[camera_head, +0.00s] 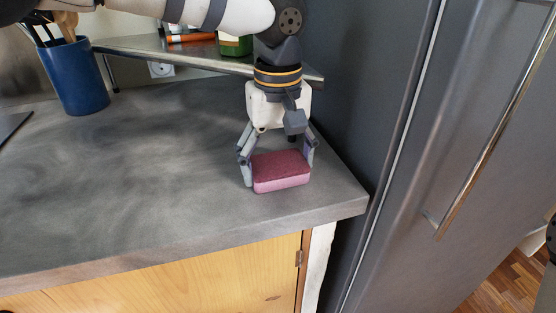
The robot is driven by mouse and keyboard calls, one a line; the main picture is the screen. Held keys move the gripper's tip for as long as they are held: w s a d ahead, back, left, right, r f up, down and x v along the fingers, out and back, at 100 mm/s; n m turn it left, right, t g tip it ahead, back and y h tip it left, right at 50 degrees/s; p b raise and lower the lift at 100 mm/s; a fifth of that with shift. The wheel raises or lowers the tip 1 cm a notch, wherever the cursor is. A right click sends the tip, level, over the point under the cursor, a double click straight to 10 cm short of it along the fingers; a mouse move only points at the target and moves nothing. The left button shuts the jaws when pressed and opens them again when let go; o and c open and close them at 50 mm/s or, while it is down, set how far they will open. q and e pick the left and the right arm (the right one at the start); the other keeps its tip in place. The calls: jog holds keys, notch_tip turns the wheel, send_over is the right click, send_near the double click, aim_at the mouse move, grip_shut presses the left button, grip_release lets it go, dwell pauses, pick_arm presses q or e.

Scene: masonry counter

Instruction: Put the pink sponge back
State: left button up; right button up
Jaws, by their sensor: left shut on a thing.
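The pink sponge (281,171) has a darker, rough top and a lighter pink body. It is near the right end of the grey counter (150,190), close to the front corner. My left gripper (277,167) comes from above and is shut on the sponge, with one finger at each short end. I cannot tell whether the sponge rests on the counter or is held just above it. My right gripper is not clearly visible; only a dark part shows at the right edge.
A blue crock (75,78) with utensils stands at the back left. A raised metal shelf (150,50) behind holds an orange item (190,38) and a green container (235,45). A tall grey fridge (400,130) with a bar handle borders the counter's right. The counter's middle is clear.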

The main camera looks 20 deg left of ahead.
aim_at(278, 162)
pick_arm(q)
jog(key=o, duration=1.2)
jog(key=shift+f, duration=0.1)
notch_tip(278, 162, up, 12)
